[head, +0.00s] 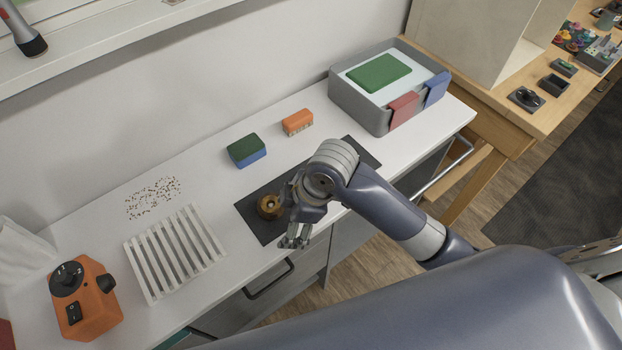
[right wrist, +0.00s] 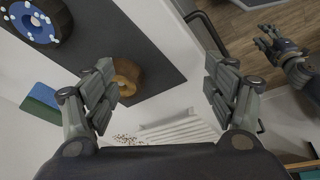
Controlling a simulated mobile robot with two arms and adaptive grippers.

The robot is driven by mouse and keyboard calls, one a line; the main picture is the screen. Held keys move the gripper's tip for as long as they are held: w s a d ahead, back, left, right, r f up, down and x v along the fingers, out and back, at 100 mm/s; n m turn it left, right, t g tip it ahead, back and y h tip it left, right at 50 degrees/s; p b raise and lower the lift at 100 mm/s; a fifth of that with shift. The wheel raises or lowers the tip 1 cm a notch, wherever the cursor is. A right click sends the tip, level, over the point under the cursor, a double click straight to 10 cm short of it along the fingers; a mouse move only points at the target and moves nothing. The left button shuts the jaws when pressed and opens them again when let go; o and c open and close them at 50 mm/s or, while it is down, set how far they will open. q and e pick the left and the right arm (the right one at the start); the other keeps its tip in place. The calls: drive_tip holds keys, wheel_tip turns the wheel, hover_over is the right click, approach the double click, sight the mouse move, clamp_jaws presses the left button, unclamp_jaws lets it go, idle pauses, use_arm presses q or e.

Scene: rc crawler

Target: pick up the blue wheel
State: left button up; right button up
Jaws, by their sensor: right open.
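A brown ring (head: 269,206) lies on the mat close to my right gripper. A green-and-blue sponge (head: 246,151) and an orange brush (head: 297,122) lie behind the mat. A white slatted rack (head: 174,253) is to the left, a grey bin (head: 355,108) at the back right.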

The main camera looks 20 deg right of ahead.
drive_tip(key=w+d+r+n, duration=0.1)
drive_tip(key=w, duration=0.1)
drive_tip(key=w+r+n+h, duration=0.1)
drive_tip(key=w+n, duration=0.1)
drive_tip(key=w+d+n+g, duration=0.1)
drive_tip(key=shift+w+d+r+n+h, duration=0.3)
drive_tip(key=shift+w+r, duration=0.1)
drive_tip(key=w+d+r+n+g+h, duration=0.1)
drive_tip(key=w+d+r+n+h, duration=0.15)
drive_tip(key=w+d+r, duration=0.3)
drive_tip(key=shift+y, duration=0.35)
drive_tip(key=f, duration=0.3)
drive_tip(key=f+p, duration=0.1)
drive_tip(key=f, duration=0.1)
drive_tip(key=shift+s+d+f, duration=0.25)
drive_tip(key=shift+s+d, duration=0.05)
drive_tip(key=f, duration=0.1)
drive_tip(key=f+p, duration=0.1)
drive_tip(key=f, duration=0.1)
drive_tip(key=f+p, duration=0.1)
drive_tip(key=shift+w+a+f, duration=0.25)
drive_tip(key=shift+a+f, duration=0.05)
drive_tip(key=shift+f, duration=0.55)
use_arm(q)
drive_tip(key=r, duration=0.1)
drive_tip(key=s+r, duration=0.1)
drive_tip(key=r, duration=0.1)
drive_tip(key=shift+s, duration=0.15)
use_arm(e)
drive_tip(key=c, duration=1.1)
